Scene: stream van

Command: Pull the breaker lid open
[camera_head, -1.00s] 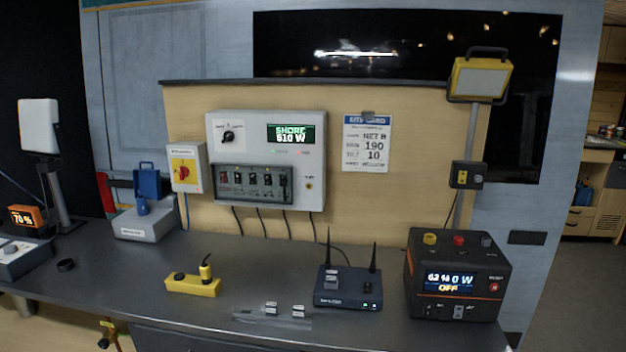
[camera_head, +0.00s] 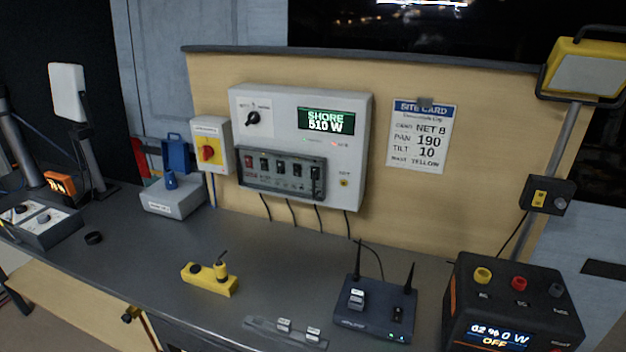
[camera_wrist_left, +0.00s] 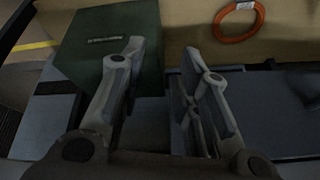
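The breaker lid (camera_head: 281,172) is a dark-framed panel over a row of breakers on the lower front of the light grey power box (camera_head: 299,108), which is mounted on the wooden back wall. It looks closed over the breakers. My left gripper (camera_wrist_left: 163,50) shows only in the left wrist view; its two fingers are spread apart with nothing between them. It is away from the breaker lid, which is not in that view. My right gripper is in no view.
The counter (camera_head: 140,245) below bears a yellow connector block (camera_head: 209,281), a router (camera_head: 375,309) with two antennas and a black power station (camera_head: 510,310). The wrist view shows a green box (camera_wrist_left: 85,45) and an orange cable coil (camera_wrist_left: 239,20).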

